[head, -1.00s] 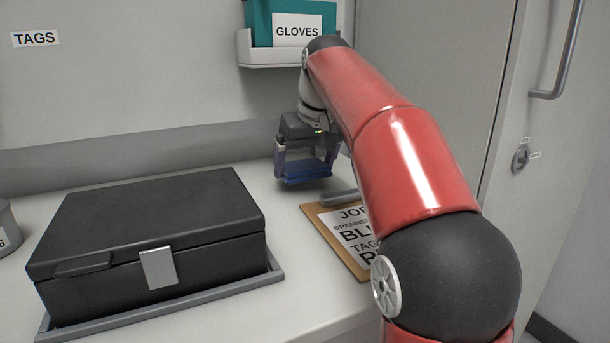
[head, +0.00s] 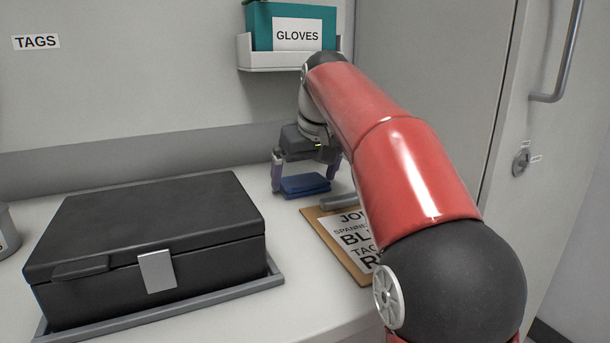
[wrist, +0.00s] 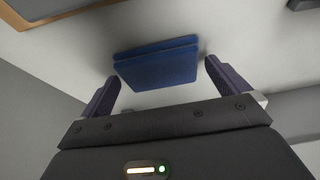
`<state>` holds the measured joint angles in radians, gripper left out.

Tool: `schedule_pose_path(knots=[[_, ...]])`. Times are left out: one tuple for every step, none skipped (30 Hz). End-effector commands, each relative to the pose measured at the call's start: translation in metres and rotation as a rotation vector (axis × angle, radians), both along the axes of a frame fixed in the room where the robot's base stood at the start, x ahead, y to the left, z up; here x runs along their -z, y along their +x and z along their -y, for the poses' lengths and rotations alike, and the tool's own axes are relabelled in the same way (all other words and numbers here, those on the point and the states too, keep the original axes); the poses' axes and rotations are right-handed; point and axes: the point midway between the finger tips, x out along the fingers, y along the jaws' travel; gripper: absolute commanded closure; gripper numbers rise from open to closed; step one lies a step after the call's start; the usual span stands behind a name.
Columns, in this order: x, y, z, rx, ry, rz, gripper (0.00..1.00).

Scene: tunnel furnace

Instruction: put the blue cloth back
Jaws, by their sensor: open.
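The blue cloth (head: 305,185) is a folded pad lying on the light counter, between the black case and the clipboard. It also shows in the wrist view (wrist: 158,66), flat and with its folded layers visible. My gripper (head: 305,186) is open around the cloth, with one finger to its left and one to its right. In the wrist view, my gripper's fingers (wrist: 160,90) stand apart with gaps beside the cloth, so neither appears to touch it.
A black case (head: 150,240) in a grey tray stands at the left. A clipboard (head: 325,240) with a job sheet lies right of the cloth, a grey bar at its top. A shelf (head: 290,60) with a teal glove box hangs above. A door (head: 560,150) is at the right.

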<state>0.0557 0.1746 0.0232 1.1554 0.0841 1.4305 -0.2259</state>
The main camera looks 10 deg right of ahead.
Motion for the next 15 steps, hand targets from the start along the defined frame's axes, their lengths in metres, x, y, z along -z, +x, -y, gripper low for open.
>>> schedule_pose_path(knots=[[-0.009,-0.002,0.001,0.000,0.000,0.004,0.00],[-0.015,-0.004,0.001,0.000,0.000,0.005,0.00],[-0.022,-0.007,0.002,0.002,0.000,0.005,0.00],[-0.028,-0.010,0.003,0.002,0.000,0.005,0.00],[-0.035,-0.012,0.003,0.002,0.000,0.005,0.00],[-0.043,-0.015,0.004,0.002,0.000,0.005,0.00],[-0.050,-0.018,0.004,0.002,0.000,0.005,0.00],[-0.056,-0.020,0.005,0.002,0.000,0.005,0.00],[-0.064,-0.024,0.006,0.002,0.000,0.005,0.00],[-0.070,-0.026,0.006,0.002,0.000,0.005,0.00],[-0.075,-0.028,0.006,0.002,-0.001,0.004,0.00],[-0.082,-0.031,0.007,0.002,-0.001,0.004,0.00],[-0.086,-0.033,0.007,0.002,-0.001,0.003,0.00],[-0.090,-0.035,0.008,0.002,-0.001,0.004,0.00],[-0.093,-0.036,0.008,0.001,0.000,0.004,0.00]])
